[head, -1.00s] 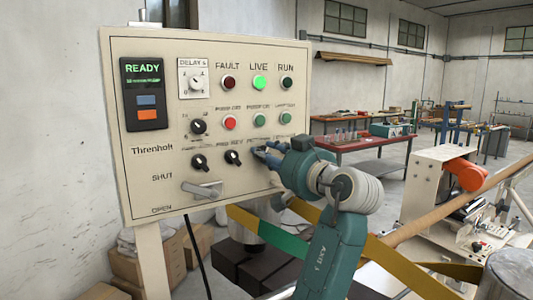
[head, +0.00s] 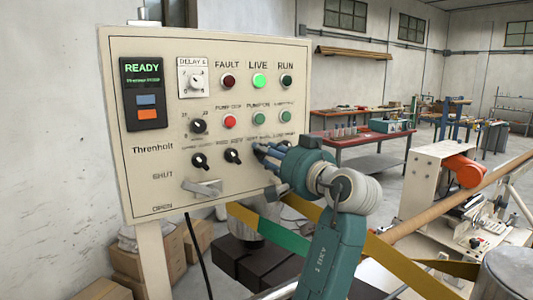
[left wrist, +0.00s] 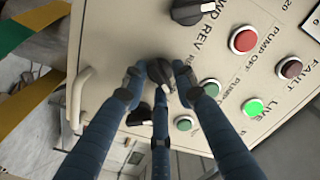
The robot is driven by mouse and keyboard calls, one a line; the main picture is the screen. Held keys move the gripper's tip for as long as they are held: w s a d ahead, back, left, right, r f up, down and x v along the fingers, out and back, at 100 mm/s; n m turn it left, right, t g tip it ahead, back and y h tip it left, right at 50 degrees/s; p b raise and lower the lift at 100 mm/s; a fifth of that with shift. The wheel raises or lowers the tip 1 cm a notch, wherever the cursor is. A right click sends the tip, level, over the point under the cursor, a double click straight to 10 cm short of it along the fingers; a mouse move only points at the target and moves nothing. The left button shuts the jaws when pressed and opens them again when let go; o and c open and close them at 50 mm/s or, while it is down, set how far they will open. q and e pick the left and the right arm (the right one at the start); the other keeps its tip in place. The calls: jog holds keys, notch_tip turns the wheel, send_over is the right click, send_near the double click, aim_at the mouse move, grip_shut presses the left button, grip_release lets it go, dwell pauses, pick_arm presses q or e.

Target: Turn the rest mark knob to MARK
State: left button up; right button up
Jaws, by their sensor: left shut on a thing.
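My left gripper (head: 262,154) is at the lower right of the cream control panel (head: 160,80), with its fingers shut around a black knob. In the left wrist view this rest mark knob (left wrist: 160,72) sits between the fingertips of the left gripper (left wrist: 158,82). Its label is hidden or too blurred to read, so its setting cannot be told. In the head view the fingers hide most of it. The black FWD REV knob (head: 233,156) is beside it on the left, and shows in the left wrist view (left wrist: 187,10). My right gripper is not in view.
Another black knob (left wrist: 140,115) is close beside the fingers. Red and green buttons (head: 230,122) are above, with a lit LIVE lamp (head: 259,82). A lever handle (head: 202,188) sticks out at the lower left. The screen (head: 143,71) reads READY. A yellow-green band (head: 270,236) runs below.

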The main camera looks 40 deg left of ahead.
pick_arm(q)
jog(key=shift+w+d, duration=0.1)
jog(key=shift+w, duration=0.05)
jog(key=o, duration=0.9)
jog(key=shift+w+d, duration=0.1)
jog(key=shift+w, duration=0.05)
jog(key=v, duration=1.2)
